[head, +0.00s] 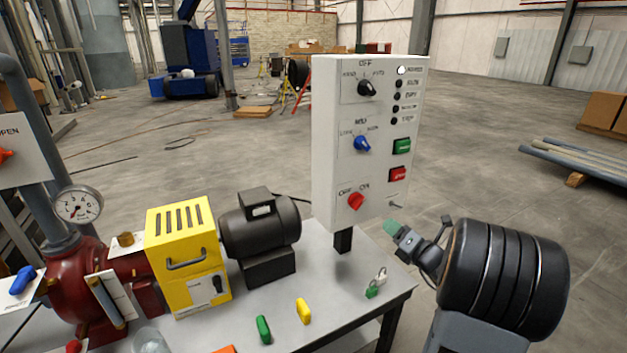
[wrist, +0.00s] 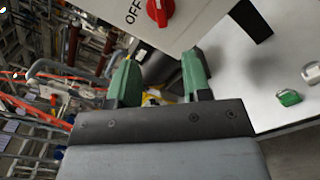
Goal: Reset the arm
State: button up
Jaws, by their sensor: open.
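My gripper (head: 392,228) is at the lower right of the control panel (head: 330,150) in the head view, close to its bottom corner. In the wrist view its two green fingers stand apart with nothing between them (wrist: 160,75). The red OFF/ON knob (head: 356,201) shows beyond the fingertips in the wrist view (wrist: 160,12). I cannot tell whether the fingers touch the panel. The panel also carries a black knob (head: 367,88), a blue knob (head: 362,144), a green button (head: 402,146) and a red button (head: 397,174).
The grey table (head: 325,285) holds a yellow box (head: 188,255), a black motor (head: 260,225), a red pump (head: 75,285) and small green and yellow tags. A green padlock-like piece (head: 373,288) lies near the right edge. Floor right of the table is clear.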

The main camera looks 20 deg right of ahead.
jog(key=s+a+f+n+g+y+p, duration=0.15)
jog(key=s+a+n+g, duration=0.3)
jog(key=n, duration=0.45)
jog(key=s+a+f+n+g+y, duration=0.1)
jog(key=s+a+f+n+g, duration=0.25)
jog(key=a+n, duration=0.35)
jog(key=s+a+f+n+g+y+p, duration=0.1)
jog(key=s+a+n+g, duration=0.3)
jog(key=n, duration=0.6)
jog(key=s+a+r+n+g+h+p, duration=0.1)
jog(key=s+a+r+n+h, duration=0.1)
jog(key=n, duration=0.6)
jog(key=s+a+r+n+g+h+p, duration=0.1)
jog(key=s+a+r+n+h+p, duration=0.1)
jog(key=a+r+n+h, duration=0.2)
jog(key=shift+s+a+r+n+h, duration=0.35)
jog(key=shift+a+r+n, duration=0.4)
jog(key=shift+r+n, duration=1.5)
